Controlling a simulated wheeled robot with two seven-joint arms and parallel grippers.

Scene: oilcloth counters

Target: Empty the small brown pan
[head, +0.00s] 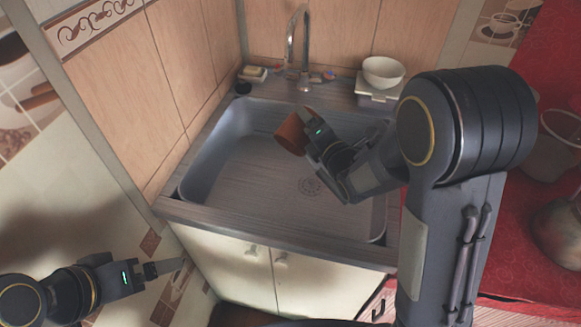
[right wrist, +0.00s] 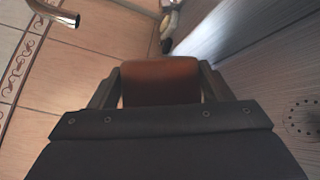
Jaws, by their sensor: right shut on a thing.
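The small brown pan (head: 292,134) is above the sink basin (head: 240,150) in the head view, near its back. It looks tilted, and I cannot see whether anything is in it. My right gripper (head: 308,124) is shut on the pan. In the right wrist view the pan (right wrist: 161,82) sits between the two fingers of my right gripper (right wrist: 161,78). My left gripper (head: 170,267) is at the lower left, away from the sink and the pan. Its fingers are seen edge-on, so their opening is unclear.
A faucet (head: 291,45) stands behind the sink. A white bowl (head: 383,72) on a light box (head: 378,93) is at the back right. A soap dish (head: 252,73) is at the back left. A red counter (head: 535,120) lies to the right. The visible basin floor is clear.

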